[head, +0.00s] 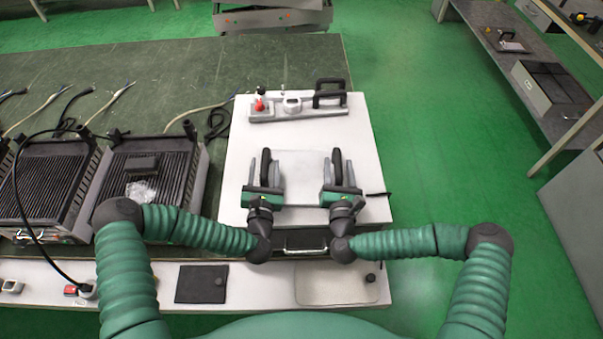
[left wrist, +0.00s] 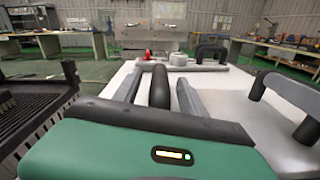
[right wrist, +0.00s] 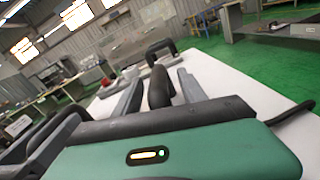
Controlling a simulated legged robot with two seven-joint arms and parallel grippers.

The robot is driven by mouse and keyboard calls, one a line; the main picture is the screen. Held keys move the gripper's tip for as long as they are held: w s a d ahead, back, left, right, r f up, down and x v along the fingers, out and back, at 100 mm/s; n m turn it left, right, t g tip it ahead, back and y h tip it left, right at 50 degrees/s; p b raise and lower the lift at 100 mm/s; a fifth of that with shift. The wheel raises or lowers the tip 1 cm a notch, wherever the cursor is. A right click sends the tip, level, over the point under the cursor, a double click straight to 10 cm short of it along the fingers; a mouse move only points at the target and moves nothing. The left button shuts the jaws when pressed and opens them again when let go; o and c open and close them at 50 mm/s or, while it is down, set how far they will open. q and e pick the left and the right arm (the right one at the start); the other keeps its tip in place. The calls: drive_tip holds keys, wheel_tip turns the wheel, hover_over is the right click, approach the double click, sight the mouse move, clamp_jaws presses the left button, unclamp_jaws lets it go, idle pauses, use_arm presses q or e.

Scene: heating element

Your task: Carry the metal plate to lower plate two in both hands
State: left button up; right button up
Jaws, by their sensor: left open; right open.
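The metal plate (head: 306,168) appears as a pale flat sheet on the white worktop, with a black upright handle near each side. My left gripper (head: 263,166) is open, its grey fingers on either side of the left black handle; the left wrist view shows this handle (left wrist: 158,88) between the fingers with gaps. My right gripper (head: 338,168) is open around the right handle, which shows between its fingers in the right wrist view (right wrist: 160,88). I cannot tell which surface is lower plate two.
Behind the plate lies a grey bar (head: 297,112) with a red knob and a black handle (head: 329,92). Black ribbed units (head: 150,185) with cables stand on the left. A dark mat (head: 201,284) and a pale pad (head: 335,287) lie on the front ledge. Green floor on the right is open.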

use_arm(q)
drive_tip(key=shift+w, duration=0.65)
use_arm(e)
drive_tip(key=shift+w, duration=0.65)
use_arm(q)
clamp_jaws()
use_arm(e)
clamp_jaws()
